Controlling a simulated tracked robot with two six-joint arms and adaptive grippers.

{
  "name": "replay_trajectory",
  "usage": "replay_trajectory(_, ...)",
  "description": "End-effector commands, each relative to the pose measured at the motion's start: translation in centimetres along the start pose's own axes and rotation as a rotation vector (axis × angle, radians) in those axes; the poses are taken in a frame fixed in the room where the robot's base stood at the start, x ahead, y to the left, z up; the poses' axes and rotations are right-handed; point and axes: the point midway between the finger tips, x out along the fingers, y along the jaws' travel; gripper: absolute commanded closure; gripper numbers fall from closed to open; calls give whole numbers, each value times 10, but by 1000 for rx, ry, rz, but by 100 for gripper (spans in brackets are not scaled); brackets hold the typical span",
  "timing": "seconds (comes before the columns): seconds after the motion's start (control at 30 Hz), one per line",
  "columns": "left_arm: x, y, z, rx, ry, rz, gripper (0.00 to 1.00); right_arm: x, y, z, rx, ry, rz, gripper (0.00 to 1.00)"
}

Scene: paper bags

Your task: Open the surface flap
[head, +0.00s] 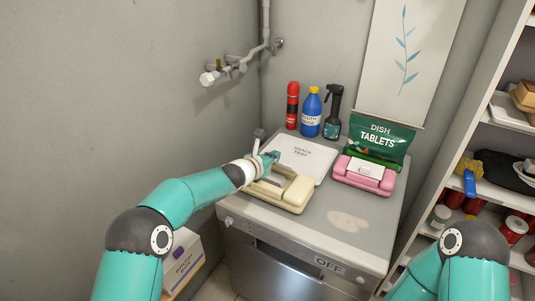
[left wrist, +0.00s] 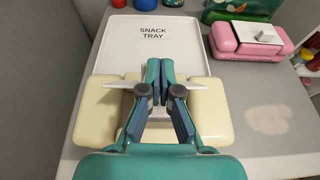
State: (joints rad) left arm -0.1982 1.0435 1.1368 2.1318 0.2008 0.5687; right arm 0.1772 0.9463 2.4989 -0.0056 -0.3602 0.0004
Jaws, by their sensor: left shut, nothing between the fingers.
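A cream box (head: 297,193) with a recessed middle sits on the left of the appliance top, below my left gripper (head: 270,157). The cream box also shows in the left wrist view (left wrist: 211,122). A thin white piece (left wrist: 194,84) shows on both sides of the fingers there; I cannot tell whether it is a flap. My left gripper (left wrist: 161,70) is shut and empty, its tips over the far side of the box. Contact is unclear, and the fingers hide the box's middle. A pink box (head: 352,178) with a white flap (head: 367,168) stands to the right. My right gripper is out of view.
A white snack tray (head: 313,151) lies behind the cream box. A green dish tablets bag (head: 380,138), blue bottle (head: 311,115), red bottle (head: 292,105) and spray bottle (head: 333,114) stand at the back. The front right of the top is clear except for a pale stain (head: 348,222).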

Motion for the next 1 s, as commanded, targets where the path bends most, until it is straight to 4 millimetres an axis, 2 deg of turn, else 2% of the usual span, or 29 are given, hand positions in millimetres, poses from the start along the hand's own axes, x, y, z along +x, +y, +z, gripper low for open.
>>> replay_trajectory(0.03,-4,9,-2,-4,1,13,100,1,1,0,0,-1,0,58)
replay_trajectory(0.2,-9,19,-3,-10,0,29,100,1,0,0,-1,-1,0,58)
replay_trajectory(1.0,-12,23,-3,-13,-2,34,100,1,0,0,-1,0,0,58)
